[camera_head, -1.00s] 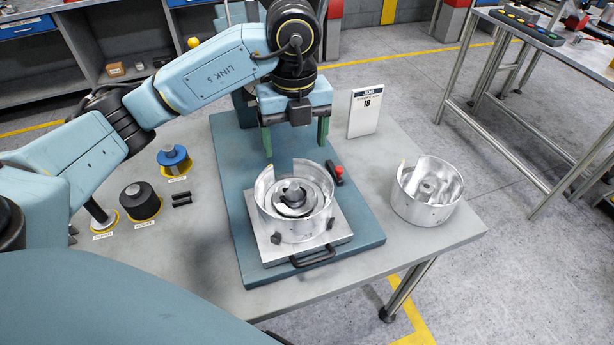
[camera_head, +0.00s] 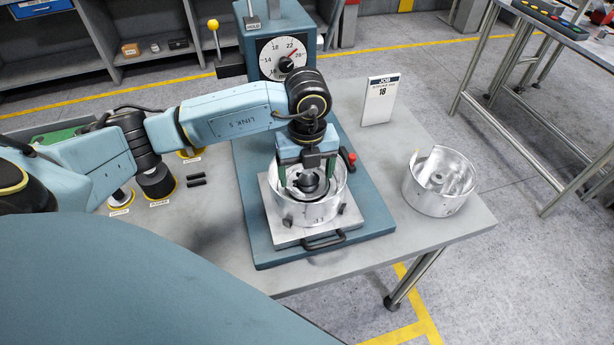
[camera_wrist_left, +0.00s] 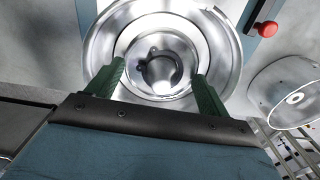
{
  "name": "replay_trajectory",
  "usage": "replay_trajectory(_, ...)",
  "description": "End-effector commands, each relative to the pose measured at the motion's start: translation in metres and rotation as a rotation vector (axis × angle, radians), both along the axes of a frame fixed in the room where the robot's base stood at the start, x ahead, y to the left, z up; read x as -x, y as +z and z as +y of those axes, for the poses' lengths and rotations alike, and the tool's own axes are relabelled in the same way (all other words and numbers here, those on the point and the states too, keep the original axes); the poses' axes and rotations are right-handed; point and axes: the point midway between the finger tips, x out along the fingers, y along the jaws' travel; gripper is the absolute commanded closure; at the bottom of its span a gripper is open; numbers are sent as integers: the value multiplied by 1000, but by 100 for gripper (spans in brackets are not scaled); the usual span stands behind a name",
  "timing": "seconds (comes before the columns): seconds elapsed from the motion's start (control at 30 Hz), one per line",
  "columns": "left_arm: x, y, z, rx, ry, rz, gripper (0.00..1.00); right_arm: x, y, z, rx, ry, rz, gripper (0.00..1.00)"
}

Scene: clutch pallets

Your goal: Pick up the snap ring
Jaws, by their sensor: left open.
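The snap ring (camera_wrist_left: 177,62) looks like a small dark C-shaped ring with two lugs, at the centre of the silver drum (camera_wrist_left: 228,62) in the left wrist view. In the head view the drum (camera_head: 300,213) stands upright on a square metal plate (camera_head: 284,232), and its dark centre is partly hidden by my gripper. My left gripper (camera_head: 307,181) points down over the drum with its green fingers apart and empty. In the left wrist view the fingers (camera_wrist_left: 158,72) stand to either side of the ring, apart from it.
The plate has a black handle (camera_head: 323,243) and lies on a blue base (camera_head: 262,250). A red knob (camera_head: 351,157) is beside the drum. A second silver drum (camera_head: 438,190) stands at the table's right. A dial gauge (camera_head: 283,58) and a job card (camera_head: 379,101) are behind.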

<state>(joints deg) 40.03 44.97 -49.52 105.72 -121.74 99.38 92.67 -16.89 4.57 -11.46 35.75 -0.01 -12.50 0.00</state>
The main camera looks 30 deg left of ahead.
Motion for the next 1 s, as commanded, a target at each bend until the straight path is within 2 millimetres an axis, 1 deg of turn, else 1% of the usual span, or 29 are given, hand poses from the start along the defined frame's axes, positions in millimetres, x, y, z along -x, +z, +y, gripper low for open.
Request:
replay_trajectory(0.17,0,0,0,0,0,0,20,9,-1,-1,1,0,14,56)
replay_trajectory(0.2,0,0,0,0,0,0,23,10,-1,-1,1,0,16,56)
replay_trajectory(0.5,0,0,0,0,0,0,62,10,-1,-1,1,0,16,56)
replay_trajectory(0.53,0,0,0,0,0,0,66,10,-1,-1,1,0,16,56)
replay_trajectory(0.57,0,0,0,0,0,0,68,9,-1,-1,1,0,16,56)
replay_trajectory(0.63,0,0,0,0,0,0,68,9,-1,-1,1,0,15,56)
replay_trajectory(0.67,0,0,0,0,0,0,72,9,-1,-1,1,0,15,56)
replay_trajectory(0.87,0,2,0,1,0,-1,72,7,-1,-1,2,0,13,56)
replay_trajectory(0.97,-1,13,0,2,0,-4,72,7,-1,-1,2,0,12,56)
replay_trajectory(1.0,-1,19,0,1,0,-4,72,7,-1,-1,1,0,11,56)
